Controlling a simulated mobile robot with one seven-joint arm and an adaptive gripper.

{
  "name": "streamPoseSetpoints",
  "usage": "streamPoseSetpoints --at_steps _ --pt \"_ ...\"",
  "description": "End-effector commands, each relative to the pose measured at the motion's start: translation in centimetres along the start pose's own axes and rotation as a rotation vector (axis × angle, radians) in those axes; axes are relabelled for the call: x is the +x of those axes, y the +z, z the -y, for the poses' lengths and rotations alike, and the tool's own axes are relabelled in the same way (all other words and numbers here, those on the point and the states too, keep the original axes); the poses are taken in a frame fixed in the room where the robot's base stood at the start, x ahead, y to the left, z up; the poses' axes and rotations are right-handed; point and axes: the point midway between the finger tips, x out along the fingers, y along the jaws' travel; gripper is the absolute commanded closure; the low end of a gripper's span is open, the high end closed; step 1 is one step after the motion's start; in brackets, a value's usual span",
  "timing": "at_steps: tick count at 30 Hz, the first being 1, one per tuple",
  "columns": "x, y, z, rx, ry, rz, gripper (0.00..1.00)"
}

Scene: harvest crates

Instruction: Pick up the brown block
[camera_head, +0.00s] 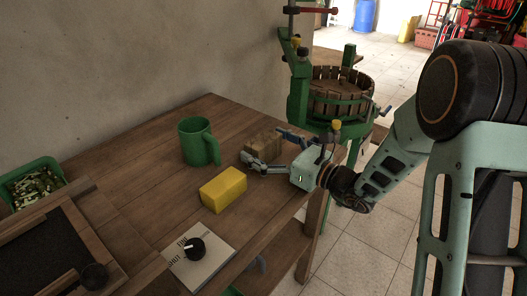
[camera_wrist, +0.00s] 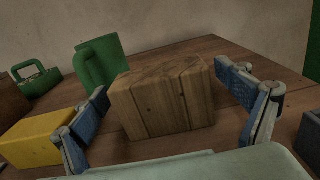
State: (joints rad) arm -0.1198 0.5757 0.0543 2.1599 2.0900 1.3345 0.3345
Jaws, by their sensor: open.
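The brown block (camera_wrist: 165,103) is a wooden box shape that sits on the wooden table, between the two open fingers of my gripper (camera_wrist: 164,112) in the wrist view. Gaps show between the block and both fingers. In the head view the brown block (camera_head: 264,146) is partly hidden behind my gripper (camera_head: 268,153), which reaches in low from the right, close to the table top. The gripper is open and holds nothing.
A yellow block (camera_head: 223,190) lies to the left of my gripper, and a green mug (camera_head: 199,142) stands behind it. A white booklet with a black knob (camera_head: 194,248) lies nearer. A green-framed press (camera_head: 336,95) stands beyond the table's right edge.

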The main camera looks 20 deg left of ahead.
Motion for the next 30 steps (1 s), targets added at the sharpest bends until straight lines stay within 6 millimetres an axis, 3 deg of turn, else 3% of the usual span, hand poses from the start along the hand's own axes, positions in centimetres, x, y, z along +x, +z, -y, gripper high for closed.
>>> streamPoseSetpoints --at_steps 7,21,30 --pt "0.18 0.01 0.01 0.001 0.000 0.000 0.07" --pt "0.16 0.06 0.01 0.000 0.000 0.001 0.57" --pt "0.16 0.40 0.02 -0.001 0.000 0.001 0.57"
